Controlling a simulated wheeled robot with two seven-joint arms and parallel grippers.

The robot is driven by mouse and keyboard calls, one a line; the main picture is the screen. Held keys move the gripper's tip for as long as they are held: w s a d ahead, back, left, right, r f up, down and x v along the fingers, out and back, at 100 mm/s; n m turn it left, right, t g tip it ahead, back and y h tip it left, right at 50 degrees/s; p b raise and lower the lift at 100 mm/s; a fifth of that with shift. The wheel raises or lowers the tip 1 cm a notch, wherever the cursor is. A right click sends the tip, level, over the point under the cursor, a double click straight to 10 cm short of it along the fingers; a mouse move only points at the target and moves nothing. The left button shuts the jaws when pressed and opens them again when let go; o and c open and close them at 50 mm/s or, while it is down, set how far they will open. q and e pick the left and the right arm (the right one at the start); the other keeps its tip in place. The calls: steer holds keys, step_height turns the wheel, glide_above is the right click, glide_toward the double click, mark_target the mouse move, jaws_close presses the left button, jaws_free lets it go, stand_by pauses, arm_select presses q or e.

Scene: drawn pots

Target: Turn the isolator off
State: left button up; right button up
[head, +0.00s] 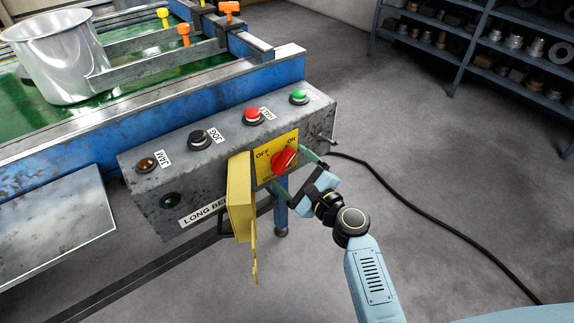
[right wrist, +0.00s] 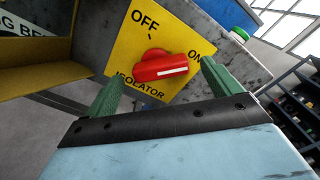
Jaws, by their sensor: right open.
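The isolator is a yellow plate (head: 264,168) marked OFF and ON on the front of the grey control box. Its red knob (head: 284,159) has its white line towards ON, as the right wrist view of the knob (right wrist: 165,66) shows. My right gripper (head: 294,174) is open, with its green fingers on either side of the knob. In the right wrist view the gripper (right wrist: 160,76) has the knob between and just beyond its fingertips; I cannot tell whether they touch it. A yellow cover (head: 240,200) stands swung open left of the plate. My left gripper is out of view.
The control box (head: 190,180) carries brown, black, red (head: 253,115) and green (head: 299,96) buttons on top. A metal pot (head: 55,60) stands on the green belt behind. A black cable (head: 430,215) crosses the floor at right. Shelves (head: 480,50) stand at the back right.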

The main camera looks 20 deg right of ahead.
mark_target(284, 161)
steer(key=shift+x, duration=1)
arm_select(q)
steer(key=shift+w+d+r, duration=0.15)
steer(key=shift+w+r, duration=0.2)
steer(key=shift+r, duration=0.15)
arm_select(e)
steer(key=shift+w+a, duration=0.1)
steer(key=shift+w, duration=0.15)
steer(key=c, duration=1)
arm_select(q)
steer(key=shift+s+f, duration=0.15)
